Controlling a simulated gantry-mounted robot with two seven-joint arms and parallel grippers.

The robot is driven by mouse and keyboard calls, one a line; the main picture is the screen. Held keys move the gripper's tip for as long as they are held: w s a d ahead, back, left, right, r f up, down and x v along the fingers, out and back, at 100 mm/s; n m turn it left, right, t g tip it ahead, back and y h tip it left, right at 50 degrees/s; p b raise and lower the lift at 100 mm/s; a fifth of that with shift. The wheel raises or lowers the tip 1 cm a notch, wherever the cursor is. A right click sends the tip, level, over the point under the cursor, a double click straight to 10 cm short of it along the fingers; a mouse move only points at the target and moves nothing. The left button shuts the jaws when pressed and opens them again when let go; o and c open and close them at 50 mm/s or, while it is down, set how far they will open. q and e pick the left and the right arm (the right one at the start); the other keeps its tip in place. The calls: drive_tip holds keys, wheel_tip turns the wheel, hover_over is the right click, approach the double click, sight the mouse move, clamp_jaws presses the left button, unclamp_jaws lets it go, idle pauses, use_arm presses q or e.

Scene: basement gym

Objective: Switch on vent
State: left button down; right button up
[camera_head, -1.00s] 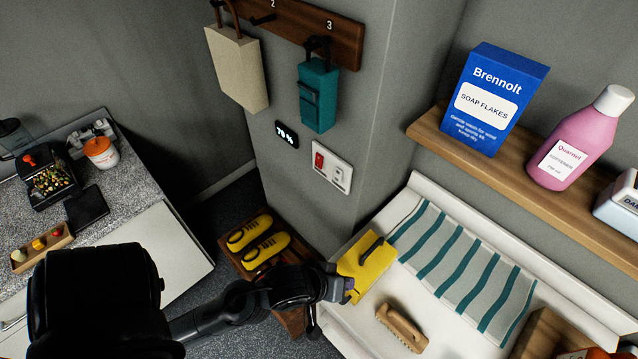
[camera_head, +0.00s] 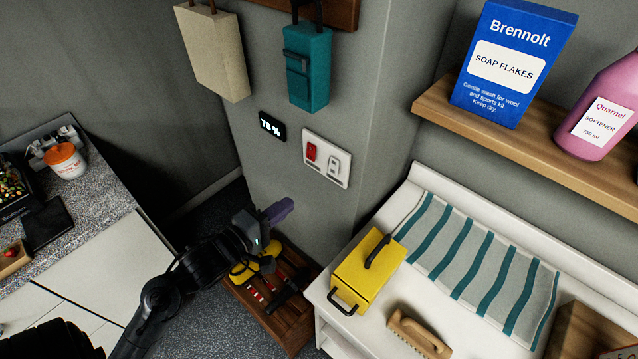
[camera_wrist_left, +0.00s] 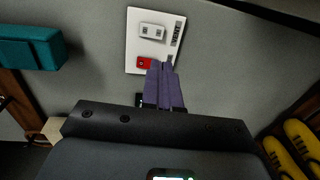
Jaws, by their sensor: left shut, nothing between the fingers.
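A white wall plate (camera_head: 340,178) on the grey pillar carries a red switch (camera_head: 311,151) and a white switch (camera_head: 334,164). The plate (camera_wrist_left: 134,50) also shows in the left wrist view, with the red switch (camera_wrist_left: 144,63) nearest my fingertips and the white switch (camera_wrist_left: 152,31) beyond it. In the wrist view the fingertips (camera_wrist_left: 162,68) overlap the plate's edge beside the red switch; contact cannot be told.
A small display (camera_head: 272,126) reading 78 % is left of the plate. A teal bag (camera_head: 307,70) and a beige bag (camera_head: 215,52) hang above. A yellow box (camera_head: 367,275) stands on the white bench at right. A wooden rack (camera_head: 262,307) is below.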

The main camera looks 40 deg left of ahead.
idle(0.4)
use_arm(q)
drive_tip(key=p, duration=0.2)
approach(332, 172)
drive_tip(key=w, duration=0.6)
drive_tip(key=shift+w+d+f, duration=0.1)
drive_tip(key=shift+w+f, duration=0.25)
drive_tip(key=shift+f, duration=0.05)
use_arm(e)
drive_tip(key=shift+r, duration=0.8)
